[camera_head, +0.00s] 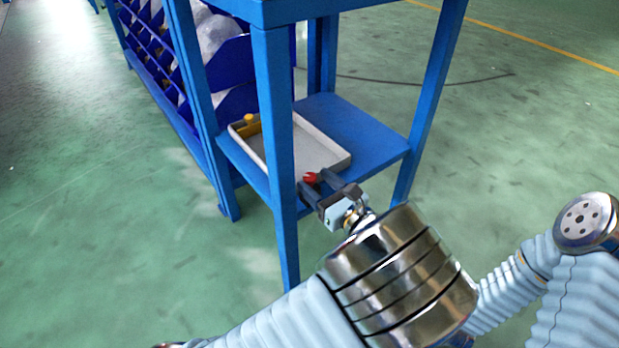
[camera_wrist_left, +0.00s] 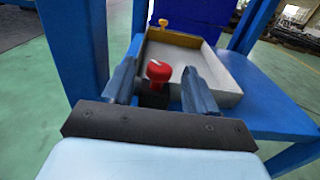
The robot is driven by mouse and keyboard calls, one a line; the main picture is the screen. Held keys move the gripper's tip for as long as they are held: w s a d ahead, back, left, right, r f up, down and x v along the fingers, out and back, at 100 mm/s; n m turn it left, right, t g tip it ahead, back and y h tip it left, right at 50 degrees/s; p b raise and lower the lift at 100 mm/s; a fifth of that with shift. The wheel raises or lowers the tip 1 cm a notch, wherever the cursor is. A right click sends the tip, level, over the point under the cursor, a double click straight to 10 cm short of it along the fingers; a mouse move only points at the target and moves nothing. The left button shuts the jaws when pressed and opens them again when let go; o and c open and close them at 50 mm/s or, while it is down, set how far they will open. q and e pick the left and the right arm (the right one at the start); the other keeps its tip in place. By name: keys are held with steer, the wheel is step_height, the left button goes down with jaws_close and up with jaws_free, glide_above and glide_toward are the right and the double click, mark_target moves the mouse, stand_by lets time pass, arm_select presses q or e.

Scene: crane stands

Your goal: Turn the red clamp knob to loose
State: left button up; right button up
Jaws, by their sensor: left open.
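The red clamp knob (camera_head: 311,178) is at the near side of a white tray (camera_head: 336,161) on the low blue shelf. In the left wrist view the red knob (camera_wrist_left: 158,71) stands on a dark base, with a pale mark on its top. My left gripper (camera_head: 322,182) is open at the knob. In the wrist view its two fingers (camera_wrist_left: 157,82) lie to the left and right of the knob, with a gap on each side. Whether a fingertip touches the knob cannot be told. My right gripper is not in view.
A yellow knob (camera_head: 250,120) is at the tray's far left corner. A blue stand leg (camera_head: 276,150) rises close beside my left gripper. Blue bins (camera_head: 232,75) with pale contents stand behind left. The shelf's right side (camera_head: 365,130) is bare. Green floor lies around.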

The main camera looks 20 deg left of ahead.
mark_target(310, 176)
arm_select(q)
steer(key=shift+x, duration=1.55)
steer(key=shift+c, duration=0.4)
steer(key=c, duration=0.9)
steer(key=shift+o, duration=0.2)
steer(key=shift+r+n+g+y+p, duration=0.15)
steer(key=shift+n+g+y+p, duration=0.15)
steer(key=shift+n+g+p, duration=0.3)
steer(key=n+g+y+p, duration=0.2)
steer(key=g+p, duration=0.1)
steer(key=shift+n+g+p, duration=0.3)
steer(key=shift+g, duration=0.1)
steer(key=n+g+p, duration=0.1)
steer(key=n+g, duration=0.1)
steer(key=g, duration=0.1)
steer(key=shift+g+y, duration=0.3)
steer(key=shift+y, duration=0.1)
steer(key=shift+f+n+g+p, duration=0.2)
steer(key=shift+n+g+p, duration=0.4)
steer(key=shift+n+g, duration=1.3)
steer(key=shift+g, duration=0.5)
